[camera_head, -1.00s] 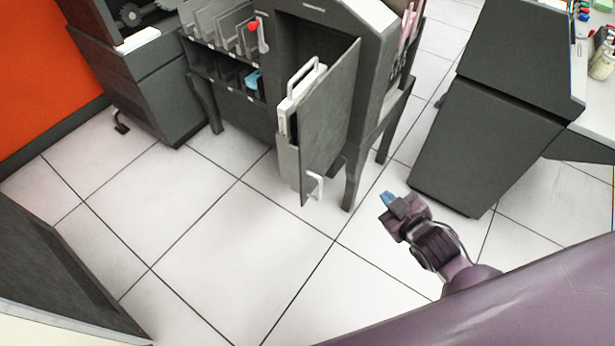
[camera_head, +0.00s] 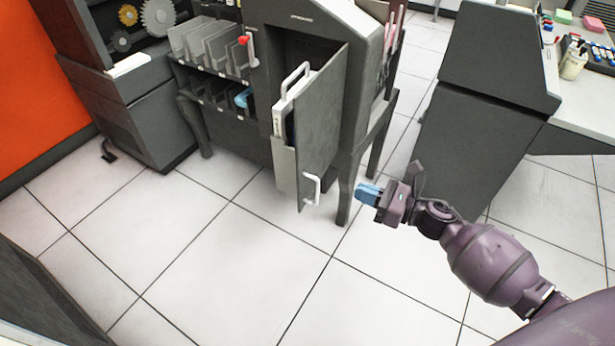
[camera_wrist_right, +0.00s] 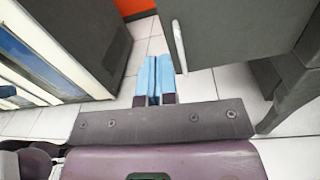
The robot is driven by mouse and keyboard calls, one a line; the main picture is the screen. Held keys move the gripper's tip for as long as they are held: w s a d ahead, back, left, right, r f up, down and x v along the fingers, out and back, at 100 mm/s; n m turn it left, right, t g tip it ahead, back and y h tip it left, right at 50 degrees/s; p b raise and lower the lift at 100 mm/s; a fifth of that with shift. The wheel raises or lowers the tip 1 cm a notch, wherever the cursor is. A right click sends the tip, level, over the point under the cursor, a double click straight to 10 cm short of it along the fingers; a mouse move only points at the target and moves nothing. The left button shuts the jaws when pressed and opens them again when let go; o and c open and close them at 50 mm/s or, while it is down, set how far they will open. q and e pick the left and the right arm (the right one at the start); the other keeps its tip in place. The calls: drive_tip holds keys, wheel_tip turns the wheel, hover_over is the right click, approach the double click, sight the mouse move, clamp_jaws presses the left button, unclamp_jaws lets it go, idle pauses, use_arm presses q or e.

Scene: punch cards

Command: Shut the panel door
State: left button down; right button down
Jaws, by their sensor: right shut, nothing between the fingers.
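The panel door (camera_head: 324,128) is a dark grey panel on the front of a grey machine cabinet. It stands open, swung outward from the cabinet. A white handle (camera_head: 312,188) is on its lower outer edge. My right gripper (camera_head: 366,193), with blue fingertips, is shut and empty, to the right of the handle and apart from it. In the right wrist view the blue fingers (camera_wrist_right: 153,80) are together, with the door (camera_wrist_right: 235,30) ahead and the handle (camera_wrist_right: 179,46) just right of the fingertips. My left gripper is not in view.
A white-handled unit (camera_head: 290,100) sits in the opening behind the door. The cabinet leg (camera_head: 344,200) stands close to my right gripper. A dark grey console (camera_head: 470,130) stands on the right. The tiled floor (camera_head: 230,265) in front is clear.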

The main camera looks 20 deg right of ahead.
drive_tip(key=n, duration=0.1)
approach(299, 170)
drive_tip(key=x, duration=0.6)
drive_tip(key=shift+w+a+b, duration=0.15)
drive_tip(key=shift+w+b, duration=0.05)
drive_tip(key=shift+b, duration=0.15)
drive_tip(key=shift+w+a, duration=0.35)
drive_tip(key=shift+w+a, duration=0.15)
